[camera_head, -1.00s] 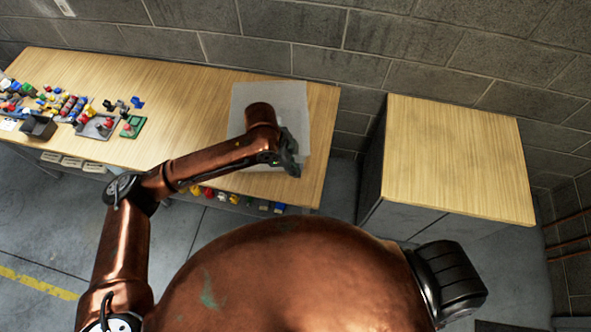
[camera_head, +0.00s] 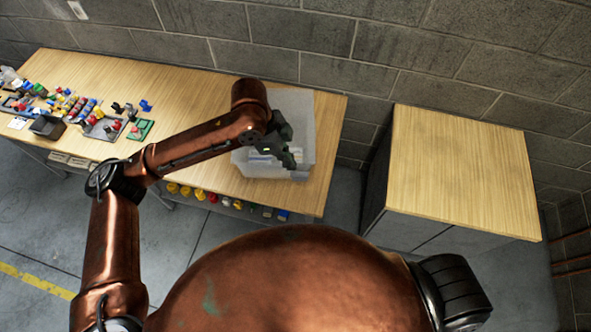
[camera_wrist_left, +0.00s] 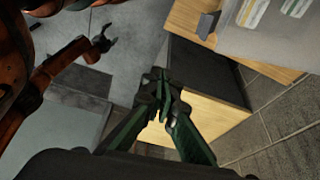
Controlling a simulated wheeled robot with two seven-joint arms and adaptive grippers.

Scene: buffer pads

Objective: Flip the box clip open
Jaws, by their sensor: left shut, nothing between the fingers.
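The translucent whitish box (camera_head: 303,108) stands on the right end of the wooden workbench, partly hidden by my left arm. Pale packs show inside it. A small grey tab (camera_head: 300,175), which looks like the clip, sticks out at its near edge. In the left wrist view the box (camera_wrist_left: 250,42) is at the top right, and the grey tab (camera_wrist_left: 208,25) juts outward from its side. My left gripper (camera_head: 290,163) is above the near side of the box, shut and empty. Its closed fingertips (camera_wrist_left: 158,78) appear apart from the tab.
A wooden-topped cabinet (camera_head: 460,170) stands right of the workbench (camera_head: 195,95), with a gap between them. Several colourful parts (camera_head: 85,110) lie on the bench's left. A block wall is behind. A copper arm with a gripper (camera_wrist_left: 102,38) shows in the wrist view, probably my right.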

